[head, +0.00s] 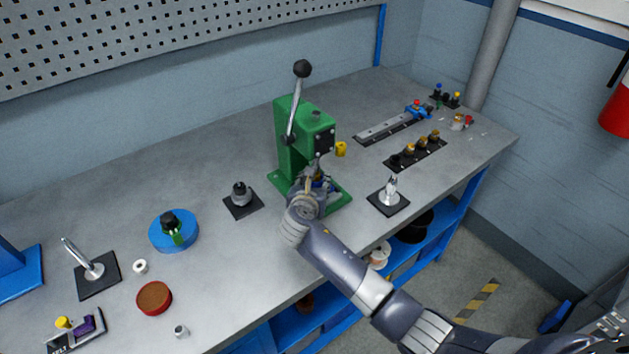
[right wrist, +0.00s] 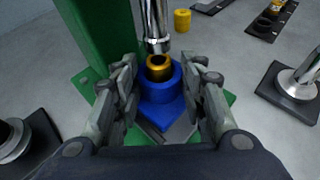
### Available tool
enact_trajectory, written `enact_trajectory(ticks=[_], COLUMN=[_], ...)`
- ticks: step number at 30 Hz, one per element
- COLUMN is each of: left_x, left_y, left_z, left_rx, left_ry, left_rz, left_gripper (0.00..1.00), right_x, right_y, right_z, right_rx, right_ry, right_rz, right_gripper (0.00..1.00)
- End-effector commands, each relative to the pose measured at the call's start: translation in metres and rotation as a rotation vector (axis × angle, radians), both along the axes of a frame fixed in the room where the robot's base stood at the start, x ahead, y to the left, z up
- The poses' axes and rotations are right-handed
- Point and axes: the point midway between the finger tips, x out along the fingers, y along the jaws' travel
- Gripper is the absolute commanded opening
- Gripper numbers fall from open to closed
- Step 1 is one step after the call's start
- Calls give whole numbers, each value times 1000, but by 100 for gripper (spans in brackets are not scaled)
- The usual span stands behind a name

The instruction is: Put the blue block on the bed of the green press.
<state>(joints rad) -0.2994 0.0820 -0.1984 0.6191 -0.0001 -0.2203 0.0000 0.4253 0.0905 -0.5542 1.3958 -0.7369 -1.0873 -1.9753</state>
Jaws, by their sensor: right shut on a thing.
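The green press (head: 292,140) stands on the workbench with its lever up. My right gripper (head: 315,184) reaches in at its front, over the green base. In the right wrist view, my right gripper (right wrist: 158,80) is shut on the blue block (right wrist: 160,110), with a finger on each side. A brass-coloured bushing (right wrist: 158,68) sits in the block's round top. The press's shiny ram (right wrist: 152,22) is just above the bushing. The block is over the bed area, but I cannot tell whether its underside touches the bed. My left gripper is not in view.
A black pad with a dark knob-like part (head: 241,197) lies left of the press. A pad with a metal post (head: 389,196) lies right. A small yellow cylinder (head: 341,149) stands beside the press. A blue round fixture (head: 173,231) is further left.

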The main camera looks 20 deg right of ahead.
Motion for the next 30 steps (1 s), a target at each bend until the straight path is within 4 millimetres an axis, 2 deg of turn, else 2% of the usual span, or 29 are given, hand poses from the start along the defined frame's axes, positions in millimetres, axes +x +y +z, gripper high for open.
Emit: enact_trajectory(ticks=[6, 7, 9, 10, 22, 26, 30], left_x=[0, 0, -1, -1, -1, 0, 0], left_y=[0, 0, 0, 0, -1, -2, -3], left_z=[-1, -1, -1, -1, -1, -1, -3], left_rx=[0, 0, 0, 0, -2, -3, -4], left_ry=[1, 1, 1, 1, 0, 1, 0], left_rz=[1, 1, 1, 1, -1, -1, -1], left_gripper=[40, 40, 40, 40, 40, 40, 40], right_x=[0, 0, 0, 0, -2, -13, -34], right_y=[0, 0, 0, 0, 1, 6, 16], right_z=[0, -3, -2, -2, 1, 5, 14], right_rx=[-1, -1, -1, -1, 0, -1, 1], right_ry=[-3, 1, 1, 1, 0, -1, 0], right_rz=[0, -1, -1, -1, 0, 1, 2], right_gripper=[0, 40, 56, 58, 58, 58, 58])
